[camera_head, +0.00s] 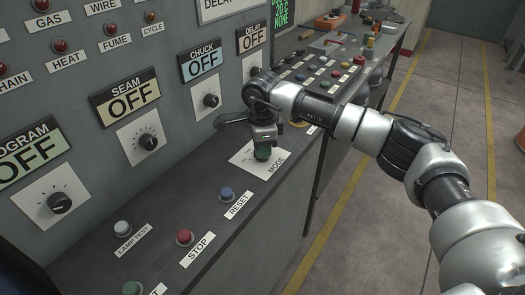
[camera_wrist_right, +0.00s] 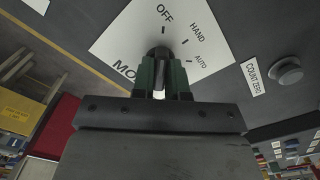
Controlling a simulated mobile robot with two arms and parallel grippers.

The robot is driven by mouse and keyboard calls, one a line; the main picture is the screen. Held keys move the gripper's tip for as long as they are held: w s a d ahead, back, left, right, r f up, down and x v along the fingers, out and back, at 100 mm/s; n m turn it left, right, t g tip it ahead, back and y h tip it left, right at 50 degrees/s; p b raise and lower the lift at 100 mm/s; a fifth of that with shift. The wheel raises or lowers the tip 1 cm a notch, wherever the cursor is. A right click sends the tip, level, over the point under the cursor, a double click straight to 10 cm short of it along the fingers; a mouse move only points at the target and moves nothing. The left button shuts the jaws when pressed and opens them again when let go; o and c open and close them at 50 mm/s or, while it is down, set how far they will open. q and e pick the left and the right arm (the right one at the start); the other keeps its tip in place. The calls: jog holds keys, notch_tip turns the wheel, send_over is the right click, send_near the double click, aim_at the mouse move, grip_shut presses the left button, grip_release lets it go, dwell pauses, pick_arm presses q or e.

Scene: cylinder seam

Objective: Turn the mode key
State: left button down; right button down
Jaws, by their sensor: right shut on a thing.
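The mode key (camera_wrist_right: 158,52) is a dark knob on a white plate marked OFF, HAND and AUTO in the right wrist view. My right gripper (camera_head: 263,152) comes down on the key from above. Its green-padded fingers (camera_wrist_right: 160,73) are shut on the key, one on each side. The fingers hide most of the key, and I cannot tell which mark it points to. My left gripper is not in view.
Blue RESET (camera_head: 226,194), red STOP (camera_head: 184,237) and white LAMP TEST (camera_head: 122,228) buttons sit nearby on the desk. Rotary knobs (camera_head: 148,142) under OFF displays line the upright panel. A COUNT ZERO button (camera_wrist_right: 287,70) is near the plate. Open floor (camera_head: 400,110) lies to the right.

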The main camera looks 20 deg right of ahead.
jog(key=shift+r, duration=0.1)
dwell(0.4)
jog(key=c, duration=1.1)
grip_release()
jog(key=shift+c, duration=0.2)
notch_tip(320, 180, up, 11)
jog(key=b, duration=0.1)
jog(key=shift+f, duration=0.2)
